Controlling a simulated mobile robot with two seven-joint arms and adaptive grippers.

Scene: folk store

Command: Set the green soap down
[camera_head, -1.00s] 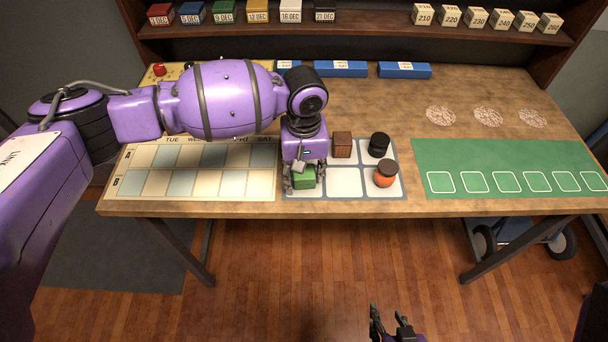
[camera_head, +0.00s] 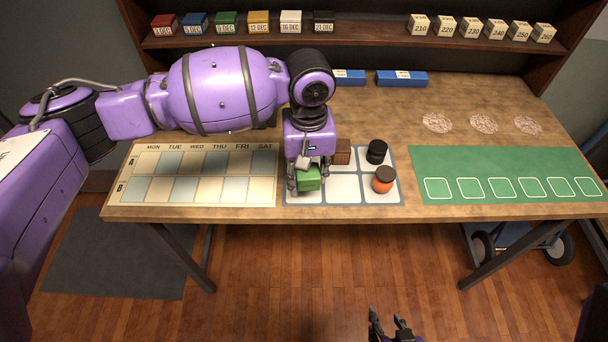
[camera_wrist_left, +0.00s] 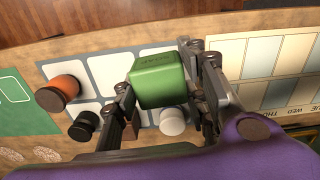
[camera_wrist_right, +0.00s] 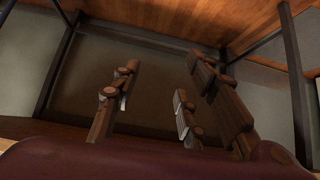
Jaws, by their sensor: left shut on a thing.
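My left gripper (camera_head: 305,178) is shut on the green soap (camera_head: 308,179), a small block, and holds it over the front left part of a grey mat with white cells (camera_head: 342,187). In the left wrist view the soap (camera_wrist_left: 158,82) sits between the fingers, with the mat (camera_wrist_left: 107,72) beneath it. I cannot tell for sure whether it touches the mat; it looks slightly above. The cell under it is mostly hidden. My right gripper (camera_head: 391,328) is low in front of the table, empty and open, as the right wrist view (camera_wrist_right: 160,105) shows.
On the mat stand an orange jar with a dark lid (camera_head: 383,182), a black jar (camera_head: 376,152), a brown block (camera_head: 342,152) and a white round item (camera_wrist_left: 172,122). A weekday chart (camera_head: 190,180) lies left, a green mat (camera_head: 500,165) right. The front middle cell is clear.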

